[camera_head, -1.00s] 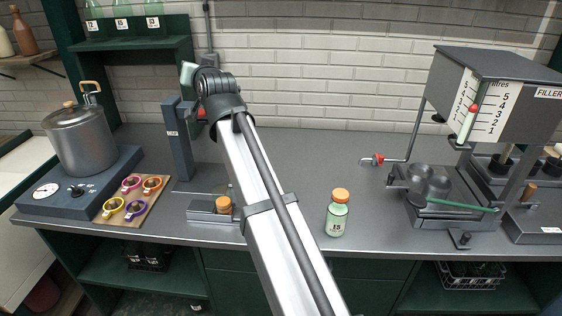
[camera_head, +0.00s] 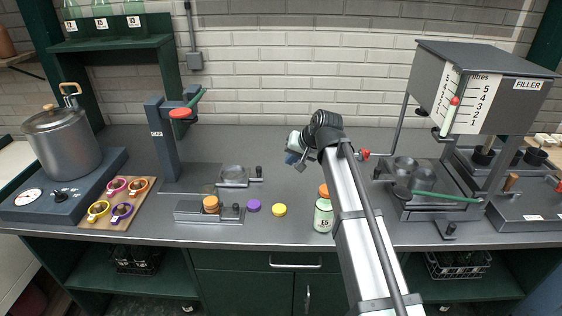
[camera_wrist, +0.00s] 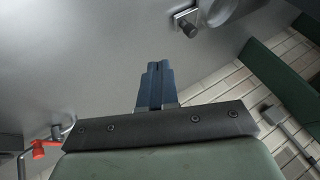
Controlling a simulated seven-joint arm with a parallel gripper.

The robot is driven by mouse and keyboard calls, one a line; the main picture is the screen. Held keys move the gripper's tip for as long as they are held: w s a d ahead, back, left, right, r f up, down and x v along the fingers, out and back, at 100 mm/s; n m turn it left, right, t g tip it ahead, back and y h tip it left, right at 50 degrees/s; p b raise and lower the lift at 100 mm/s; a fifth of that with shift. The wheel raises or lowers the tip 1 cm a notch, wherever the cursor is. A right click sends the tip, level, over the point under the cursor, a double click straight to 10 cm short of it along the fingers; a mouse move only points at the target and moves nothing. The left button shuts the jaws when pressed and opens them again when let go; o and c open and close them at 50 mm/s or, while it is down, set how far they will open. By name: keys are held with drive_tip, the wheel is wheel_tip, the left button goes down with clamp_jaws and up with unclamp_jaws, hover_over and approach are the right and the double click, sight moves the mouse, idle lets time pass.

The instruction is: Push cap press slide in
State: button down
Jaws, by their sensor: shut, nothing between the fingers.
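The cap press (camera_head: 165,140) stands left of centre, a dark column marked CAP with a red head and a green lever.
A low tray (camera_head: 190,212) with an orange cap (camera_head: 210,203) sits before the press. A purple cap (camera_head: 253,206) and a yellow cap (camera_head: 279,210) lie on the counter. A bottle (camera_head: 323,215) with an orange top stands beside my arm. The filler (camera_head: 480,90) is at right.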

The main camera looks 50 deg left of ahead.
sight(244, 179)
drive_tip(key=x, duration=0.8)
drive_tip(key=shift+a+f, duration=0.25)
drive_tip(key=shift+a, duration=0.05)
drive_tip(key=shift+s+a+f, duration=0.1)
drive_tip(key=shift+s+a, duration=0.3)
drive_tip(key=shift+a, duration=0.2)
drive_tip(key=shift+s+a+f, duration=0.1)
drive_tip(key=shift+s+a, duration=0.25)
drive_tip(key=shift+a, duration=0.3)
drive_tip(key=shift+s+a, duration=0.4)
drive_tip(key=shift+a, duration=0.05)
drive_tip(key=s+a, duration=0.9)
drive_tip(key=shift+r, duration=0.1)
drive_tip(key=w+d, duration=0.1)
drive_tip(key=d, duration=0.1)
drive_tip(key=w+d, duration=0.1)
drive_tip(key=shift+w+d, duration=0.3)
drive_tip(key=shift+d, duration=0.05)
drive_tip(key=v, duration=1)
